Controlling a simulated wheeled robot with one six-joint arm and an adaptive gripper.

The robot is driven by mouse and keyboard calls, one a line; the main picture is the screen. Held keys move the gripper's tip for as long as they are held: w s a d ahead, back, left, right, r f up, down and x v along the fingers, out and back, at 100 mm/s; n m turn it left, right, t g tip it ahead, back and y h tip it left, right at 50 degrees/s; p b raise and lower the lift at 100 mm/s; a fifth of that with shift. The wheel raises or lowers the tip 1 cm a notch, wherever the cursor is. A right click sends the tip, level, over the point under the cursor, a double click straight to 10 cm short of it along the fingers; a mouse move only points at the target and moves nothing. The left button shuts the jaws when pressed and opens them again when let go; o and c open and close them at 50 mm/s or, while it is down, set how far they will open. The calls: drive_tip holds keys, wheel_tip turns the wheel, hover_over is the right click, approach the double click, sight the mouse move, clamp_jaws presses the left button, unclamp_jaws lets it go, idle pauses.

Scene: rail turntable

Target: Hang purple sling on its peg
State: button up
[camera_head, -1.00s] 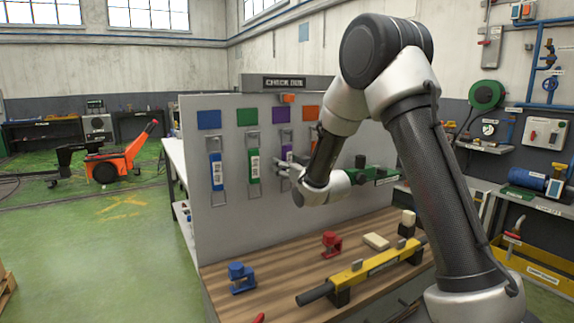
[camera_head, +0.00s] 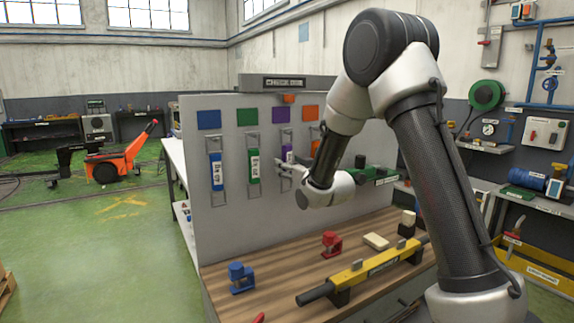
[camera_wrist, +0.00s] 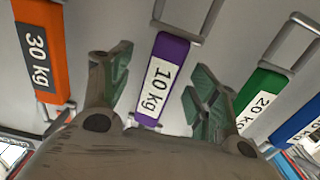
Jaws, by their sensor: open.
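The purple sling (camera_wrist: 163,80), labelled 10 kg, hangs against the white board below the purple square (camera_head: 281,115). It also shows as a small purple strip in the head view (camera_head: 287,153), partly hidden by my gripper. My gripper (camera_wrist: 155,100) is open in the wrist view, with one green-padded finger on each side of the sling and gaps between. In the head view my gripper (camera_head: 285,170) is in front of the board at the sling's lower part. Contact with the sling cannot be told. The peg itself is not clearly seen.
Blue (camera_head: 216,171), green (camera_head: 254,166) and orange (camera_wrist: 38,50) slings hang beside the purple one. A wooden bench (camera_head: 330,262) below holds a blue clamp (camera_head: 241,277), a red clamp (camera_head: 331,243) and a yellow bar (camera_head: 365,268).

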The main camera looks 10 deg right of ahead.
drive_tip(key=v, duration=0.8)
drive_tip(key=shift+s, duration=0.2)
idle(1.0)
